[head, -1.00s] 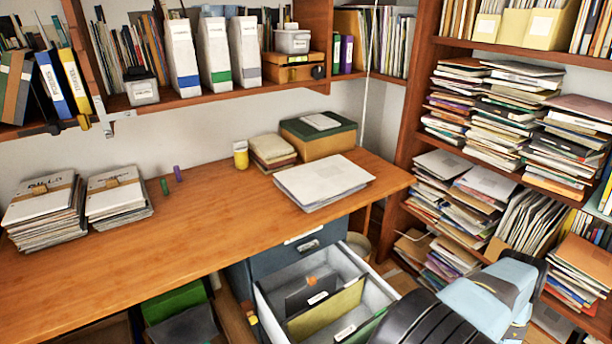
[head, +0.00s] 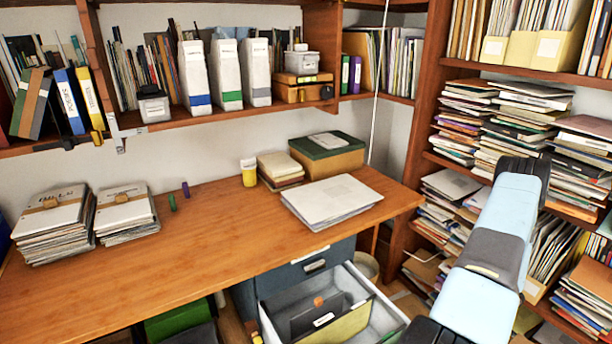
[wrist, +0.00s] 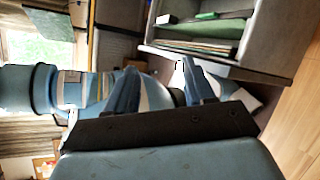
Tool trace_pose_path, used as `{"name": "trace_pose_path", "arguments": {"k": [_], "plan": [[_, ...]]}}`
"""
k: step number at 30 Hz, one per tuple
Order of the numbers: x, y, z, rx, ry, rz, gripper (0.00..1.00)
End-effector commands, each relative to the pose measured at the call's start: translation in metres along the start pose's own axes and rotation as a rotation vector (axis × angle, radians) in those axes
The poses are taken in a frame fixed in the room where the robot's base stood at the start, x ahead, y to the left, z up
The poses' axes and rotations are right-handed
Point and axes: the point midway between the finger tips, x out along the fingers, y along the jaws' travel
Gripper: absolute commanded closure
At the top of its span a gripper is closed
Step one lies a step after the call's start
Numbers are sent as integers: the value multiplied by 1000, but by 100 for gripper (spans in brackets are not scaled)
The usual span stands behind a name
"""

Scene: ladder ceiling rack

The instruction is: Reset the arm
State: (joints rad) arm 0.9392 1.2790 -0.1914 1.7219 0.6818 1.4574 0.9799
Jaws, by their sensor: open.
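My light-blue and grey arm (head: 490,250) rises at the right of the head view, in front of the bookshelf. Its end bends over at the top, and my gripper does not show clearly there. In the wrist view my gripper (wrist: 158,85) shows two blue fingers standing apart above a dark bar. I see nothing held between them. Part of my blue arm also shows behind the fingers at the left.
An open file drawer (head: 388,322) juts out below the wooden desk (head: 220,222), close to my arm. Stacked papers fill the right bookshelf (head: 428,120). A paper stack (head: 332,198) lies near the desk's right end. The wrist view shows bare wooden floor (wrist: 297,130) at right.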

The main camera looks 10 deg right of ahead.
Motion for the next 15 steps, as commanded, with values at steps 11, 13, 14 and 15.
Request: {"name": "trace_pose_path", "arguments": {"k": [11,13,14,15], "plan": [[-20,63,105,-294,214,-56,47],[-21,76,123,-350,253,-65,47],[-21,82,130,-373,269,-68,47],[-21,90,140,-404,292,-71,47]]}}
